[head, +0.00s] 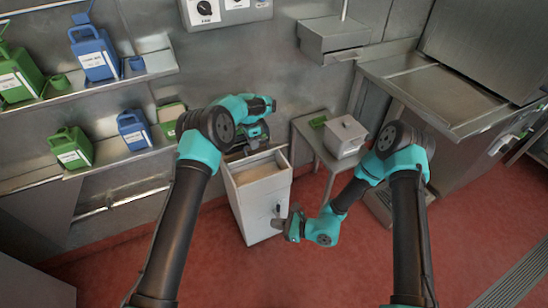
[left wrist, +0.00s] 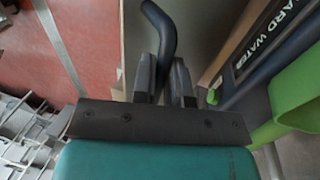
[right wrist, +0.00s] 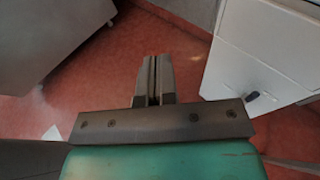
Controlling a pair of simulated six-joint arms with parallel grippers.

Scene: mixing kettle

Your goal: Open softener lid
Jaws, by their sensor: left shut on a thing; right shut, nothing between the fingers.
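The softener appears to be the white cabinet (head: 262,207) in the middle of the head view. A beige area (head: 258,172) shows inside its top rim; I cannot tell how far the lid is open. My left gripper (head: 262,133) is at the cabinet's back edge, partly hidden by its own arm. My right gripper (head: 282,226) is shut and empty, low near the cabinet's front. The cabinet (right wrist: 275,50) and its small dark front handle (right wrist: 252,96) show in the right wrist view.
A dark container labelled HARD WATER (left wrist: 270,45), with a green part (left wrist: 298,90), is close to my left gripper. A side table (head: 305,127) with a white box (head: 345,136) stands right of the cabinet. Shelves with jugs are at left. Red floor (head: 300,270) is free in front.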

